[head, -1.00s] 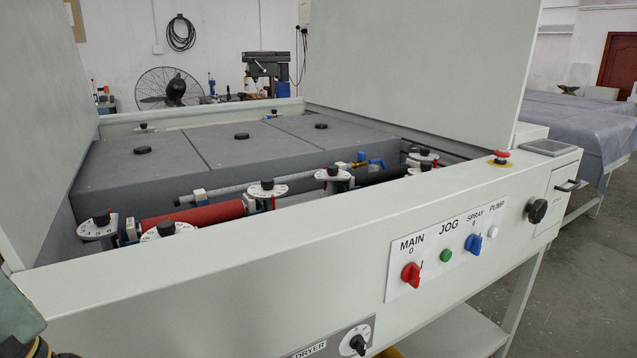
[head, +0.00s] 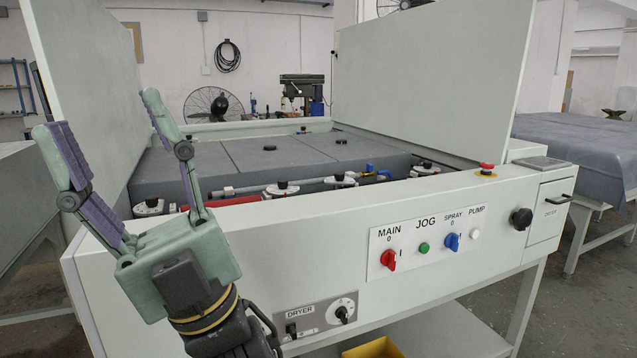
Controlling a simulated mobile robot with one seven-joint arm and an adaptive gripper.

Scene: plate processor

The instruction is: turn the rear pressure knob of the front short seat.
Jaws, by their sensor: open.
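Several black pressure knobs on white scale plates sit along the roller bay of the plate processor. Another knob (head: 283,187) and a neighbouring knob (head: 340,178) are near the middle, and one more knob (head: 425,166) is at the right. I cannot tell which is the rear knob of the front short seat. My gripper (head: 102,113) is open and empty, fingers pointing up, at the left in front of the machine. It appears apart from the knobs.
The machine's front wall (head: 300,240) carries a red main switch (head: 388,260) and a dryer panel (head: 316,316). Raised lid panels (head: 425,80) stand at the left and right. Grey covers (head: 255,152) lie behind the rollers. A draped table (head: 580,150) is at the right.

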